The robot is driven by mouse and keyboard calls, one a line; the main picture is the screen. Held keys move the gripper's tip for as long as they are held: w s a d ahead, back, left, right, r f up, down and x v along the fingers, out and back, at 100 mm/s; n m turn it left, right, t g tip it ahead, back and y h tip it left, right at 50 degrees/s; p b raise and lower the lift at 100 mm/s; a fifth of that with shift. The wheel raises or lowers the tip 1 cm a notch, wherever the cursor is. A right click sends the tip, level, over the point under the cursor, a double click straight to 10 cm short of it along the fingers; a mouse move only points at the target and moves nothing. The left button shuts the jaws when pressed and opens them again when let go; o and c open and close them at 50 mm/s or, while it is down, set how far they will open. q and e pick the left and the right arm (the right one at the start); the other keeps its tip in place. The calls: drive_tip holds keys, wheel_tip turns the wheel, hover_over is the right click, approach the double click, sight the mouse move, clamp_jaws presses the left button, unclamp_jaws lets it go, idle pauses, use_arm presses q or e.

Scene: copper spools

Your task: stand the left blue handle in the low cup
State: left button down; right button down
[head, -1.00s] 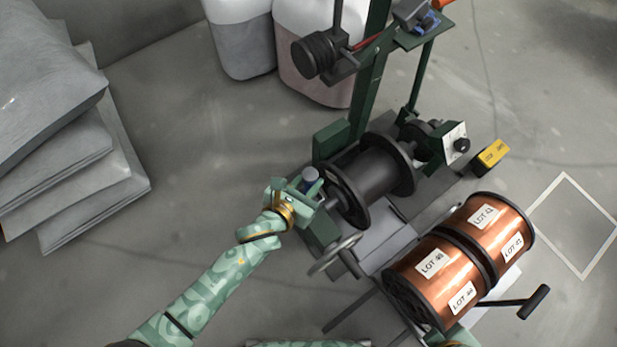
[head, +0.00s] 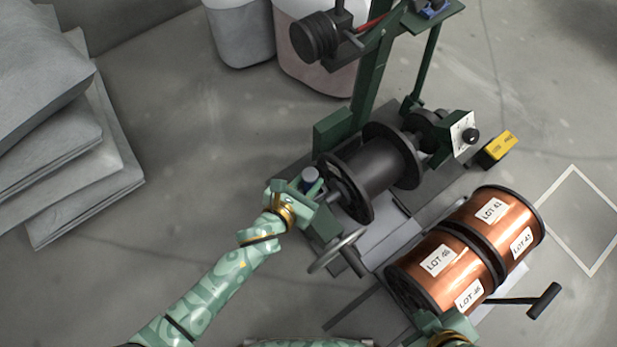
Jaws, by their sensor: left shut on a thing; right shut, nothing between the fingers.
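A short blue-grey cylinder (head: 311,176), which appears to be the left blue handle, stands between the fingers of my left gripper (head: 308,188) at the left end of the green winding machine. My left gripper is shut on it. Its lower part is hidden by the fingers, so I cannot tell what it rests in. I cannot make out the low cup. My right gripper (head: 430,324) is shut and empty at the bottom edge, by the lower end of the copper spools (head: 462,262).
A black drum (head: 375,172) sits in the green machine, with a grey handwheel (head: 338,250) in front. A green shelf (head: 450,14) holds something blue at the top edge. Grey sacks (head: 75,185) lie left, pale containers (head: 240,35) behind.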

idle(0.3)
use_arm(q)
drive_tip(key=c, duration=1.1)
unclamp_jaws()
